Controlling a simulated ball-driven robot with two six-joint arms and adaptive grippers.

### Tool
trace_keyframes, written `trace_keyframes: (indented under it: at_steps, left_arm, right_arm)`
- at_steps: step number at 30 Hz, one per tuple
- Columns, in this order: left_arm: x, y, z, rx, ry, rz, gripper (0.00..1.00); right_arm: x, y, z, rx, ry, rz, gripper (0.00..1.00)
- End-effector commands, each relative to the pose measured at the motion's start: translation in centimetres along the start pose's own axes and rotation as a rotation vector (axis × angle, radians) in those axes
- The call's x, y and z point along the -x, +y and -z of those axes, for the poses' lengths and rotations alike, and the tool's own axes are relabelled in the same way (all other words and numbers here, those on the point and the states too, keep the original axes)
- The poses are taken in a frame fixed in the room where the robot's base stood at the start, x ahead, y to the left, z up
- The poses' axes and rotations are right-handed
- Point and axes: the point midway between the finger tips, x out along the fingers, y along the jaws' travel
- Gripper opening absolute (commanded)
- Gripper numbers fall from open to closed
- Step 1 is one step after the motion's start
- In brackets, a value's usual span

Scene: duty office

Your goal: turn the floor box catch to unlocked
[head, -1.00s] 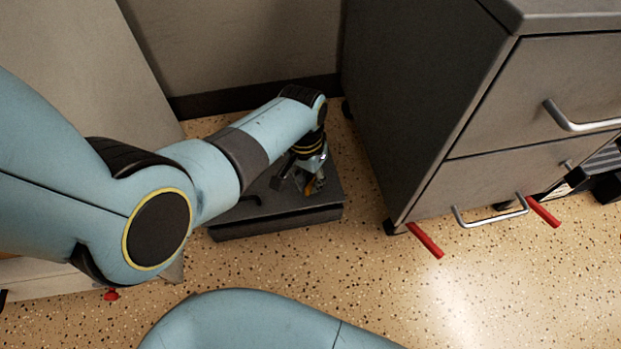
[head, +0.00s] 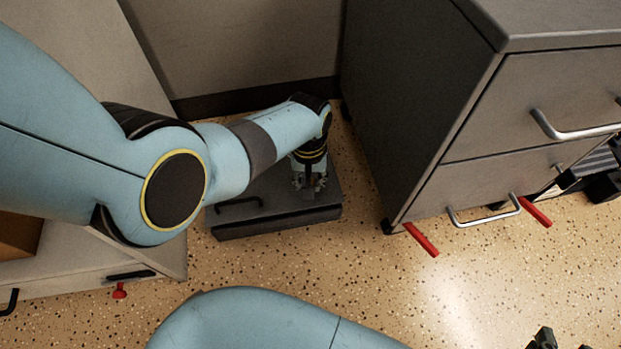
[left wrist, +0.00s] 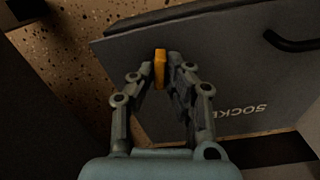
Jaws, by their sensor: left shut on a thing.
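The floor box (head: 275,222) is a low dark grey box on the floor. It also shows in the left wrist view (left wrist: 225,65), with upside-down "SOCKE…" lettering on its lid. Its orange catch (left wrist: 160,68) stands between the fingertips of my left gripper (left wrist: 163,80). The fingers are closed on it from both sides. In the head view my left gripper (head: 309,188) points down onto the lid and hides the catch. At the bottom right edge, dark tips that look like my right gripper (head: 545,339) are mostly cut off, so their state is unclear.
A black handle (head: 238,204) is on the lid's left part. A grey drawer cabinet (head: 405,110) with red pieces low at its front stands right of the box. A pale cabinet (head: 75,265) is at left, and a wall is behind. The speckled floor in front is clear.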

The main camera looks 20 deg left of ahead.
Motion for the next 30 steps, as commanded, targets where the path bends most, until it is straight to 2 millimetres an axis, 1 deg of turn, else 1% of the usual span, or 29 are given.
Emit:
trace_keyframes:
  at_steps: [6, 12, 19, 30]
  left_arm:
    - [0.12, 0.04, 0.1, 0.144, 0.001, 0.012, 0.0]
    - [0.09, 0.07, 0.13, 0.234, 0.002, 0.019, 0.0]
    - [0.05, 0.05, 0.12, 0.278, 0.002, 0.022, 0.0]
    - [0.04, 0.05, 0.14, 0.285, 0.003, 0.023, 0.0]
  right_arm:
    - [-0.26, 0.14, 0.38, -0.001, -0.036, -0.001, 0.4]
    - [-0.37, 0.2, 0.5, -0.002, -0.053, -0.001, 0.4]
    - [-0.41, 0.22, 0.52, -0.003, -0.063, -0.001, 0.4]
    - [-0.41, 0.22, 0.53, -0.003, -0.064, -0.001, 0.4]
